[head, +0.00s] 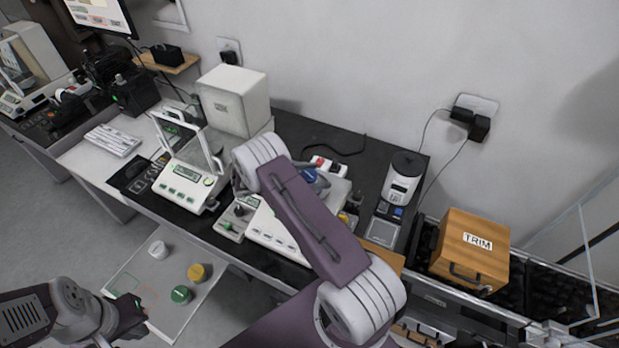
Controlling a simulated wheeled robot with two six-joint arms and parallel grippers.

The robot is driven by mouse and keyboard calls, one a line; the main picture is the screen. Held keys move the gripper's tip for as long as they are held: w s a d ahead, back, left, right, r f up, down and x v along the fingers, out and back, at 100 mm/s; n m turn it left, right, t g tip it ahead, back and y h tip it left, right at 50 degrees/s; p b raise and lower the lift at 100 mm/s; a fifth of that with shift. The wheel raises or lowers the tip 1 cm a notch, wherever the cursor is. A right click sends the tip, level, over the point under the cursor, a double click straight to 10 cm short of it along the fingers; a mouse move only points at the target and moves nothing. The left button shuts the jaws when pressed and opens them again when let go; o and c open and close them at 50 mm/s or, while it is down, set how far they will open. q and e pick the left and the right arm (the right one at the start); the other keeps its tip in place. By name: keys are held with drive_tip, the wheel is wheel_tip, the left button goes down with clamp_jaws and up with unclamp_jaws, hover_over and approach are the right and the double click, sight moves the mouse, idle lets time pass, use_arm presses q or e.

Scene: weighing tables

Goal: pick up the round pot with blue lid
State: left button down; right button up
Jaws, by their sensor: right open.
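A blue lid (309,175) shows just right of my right forearm, above the balance on the dark bench. The pot under it is mostly hidden by my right arm and gripper. My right gripper (317,180) is open at the blue lid, with its grey parts close around it. I cannot tell whether the fingers touch the pot. My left gripper (130,315) is low at the left, away from the bench, near the pale low board. Its jaws are too unclear to tell.
A white pot (158,250), a yellow-lidded pot (197,273) and a green-lidded pot (181,294) stand low at the left. A glass-shielded balance (184,186), a white box (234,101), a white-and-black device (402,178) and a wooden TRIM box (470,249) stand around.

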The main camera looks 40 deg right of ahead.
drive_tip(key=shift+a, duration=0.15)
drive_tip(key=c, duration=1)
clamp_jaws()
drive_tip(key=shift+w+r, duration=0.1)
drive_tip(key=shift+r, duration=0.25)
drive_tip(key=r, duration=0.2)
drive_tip(key=s+r, duration=0.1)
drive_tip(key=r, duration=0.1)
drive_tip(key=shift+b, duration=0.35)
drive_tip(key=s+r, duration=0.6)
drive_tip(key=s, duration=0.5)
drive_tip(key=shift+d+r+b, duration=0.2)
drive_tip(key=shift+b, duration=0.2)
